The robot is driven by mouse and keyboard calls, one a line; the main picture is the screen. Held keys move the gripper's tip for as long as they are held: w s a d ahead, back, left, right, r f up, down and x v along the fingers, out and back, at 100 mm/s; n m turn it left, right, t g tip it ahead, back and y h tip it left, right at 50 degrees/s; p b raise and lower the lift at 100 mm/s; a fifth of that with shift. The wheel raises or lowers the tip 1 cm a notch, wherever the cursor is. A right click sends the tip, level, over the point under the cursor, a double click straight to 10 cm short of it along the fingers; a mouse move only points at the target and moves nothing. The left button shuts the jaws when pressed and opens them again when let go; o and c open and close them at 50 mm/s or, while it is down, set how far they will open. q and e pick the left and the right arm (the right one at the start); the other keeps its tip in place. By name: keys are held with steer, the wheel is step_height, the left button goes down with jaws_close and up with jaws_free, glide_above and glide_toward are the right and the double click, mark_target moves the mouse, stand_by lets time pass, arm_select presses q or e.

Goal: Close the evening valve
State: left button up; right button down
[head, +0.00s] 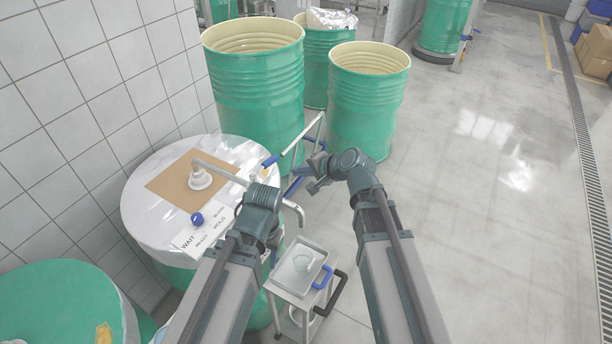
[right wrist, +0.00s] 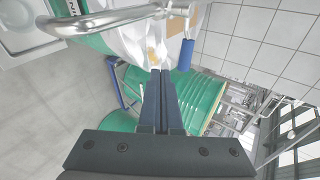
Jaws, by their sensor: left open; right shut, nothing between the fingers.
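A steel pipe (head: 220,171) runs from a white fitting on the covered drum (head: 150,215) toward the valve. A blue valve handle (head: 270,160) shows just beyond my left gripper. In the right wrist view the blue handle (right wrist: 186,55) sticks out from the steel valve body, right of my fingers, and a curved spout (right wrist: 100,20) passes above left. My left gripper (head: 263,178) is open at the drum's right edge, partly hiding the valve; contact cannot be told. My right gripper (head: 308,168) is shut and empty, right of the valve; its fingers (right wrist: 160,75) point toward the drum.
Open green drums (head: 255,95) stand behind. A sign card (head: 208,232) and a blue knob (head: 197,219) lie on the drum's cover. A small steel cart (head: 300,268) with a tray stands below, between my arms. The floor at right is clear.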

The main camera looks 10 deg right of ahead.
mark_target(265, 166)
arm_select(q)
steer(key=shift+f, duration=0.7)
arm_select(e)
steer(key=w+a+f, duration=0.1)
steer(key=w+a, duration=0.3)
steer(key=w, duration=0.1)
steer(key=shift+a+f, duration=0.2)
steer(key=shift+a, duration=0.2)
